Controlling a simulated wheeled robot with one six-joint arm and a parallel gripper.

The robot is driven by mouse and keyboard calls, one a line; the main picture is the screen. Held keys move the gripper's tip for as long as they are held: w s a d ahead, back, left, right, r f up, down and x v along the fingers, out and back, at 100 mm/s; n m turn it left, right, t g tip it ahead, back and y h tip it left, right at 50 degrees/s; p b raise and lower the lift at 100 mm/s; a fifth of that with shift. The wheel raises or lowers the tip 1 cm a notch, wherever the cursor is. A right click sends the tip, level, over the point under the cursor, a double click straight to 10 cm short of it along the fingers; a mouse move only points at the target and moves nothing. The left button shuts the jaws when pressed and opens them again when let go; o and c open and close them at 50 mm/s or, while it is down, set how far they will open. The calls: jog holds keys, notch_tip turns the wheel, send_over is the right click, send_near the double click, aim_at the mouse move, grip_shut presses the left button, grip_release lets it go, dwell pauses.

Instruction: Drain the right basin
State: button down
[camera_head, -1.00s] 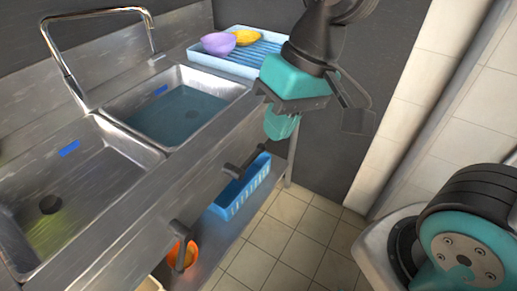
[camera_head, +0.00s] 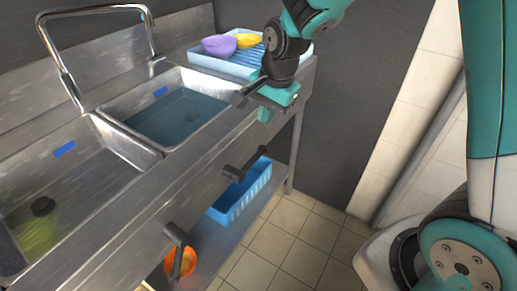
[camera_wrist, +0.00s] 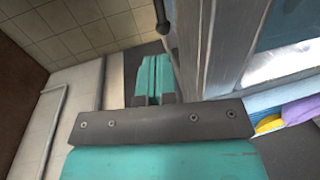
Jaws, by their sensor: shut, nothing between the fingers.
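The right basin (camera_head: 212,85) of the steel sink holds bluish water, with a dark round drain seen through it. A dark lever handle (camera_head: 250,163) sticks out of the sink front below this basin. My gripper (camera_head: 265,113) is at the sink's front edge, above and slightly right of that handle, apart from it. In the wrist view its teal fingers (camera_wrist: 153,78) are together with nothing between them. A dark handle (camera_wrist: 163,20) shows beyond the fingertips, beside the steel front. A second lever (camera_head: 177,236) is below the left basin (camera_head: 95,165).
A curved faucet (camera_head: 62,70) rises behind the basins. A light blue tray (camera_head: 205,60) with purple and yellow items stands at the sink's right end. Tiled floor (camera_head: 295,235) is open at right.

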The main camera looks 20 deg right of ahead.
aim_at(256, 155)
jog(key=f, duration=0.4)
jog(key=w+a+f, duration=0.1)
jog(key=f, duration=0.3)
jog(key=w+f, duration=0.1)
jog(key=f, duration=0.3)
jog(key=shift+a+f, duration=0.2)
jog(key=shift+a, duration=0.1)
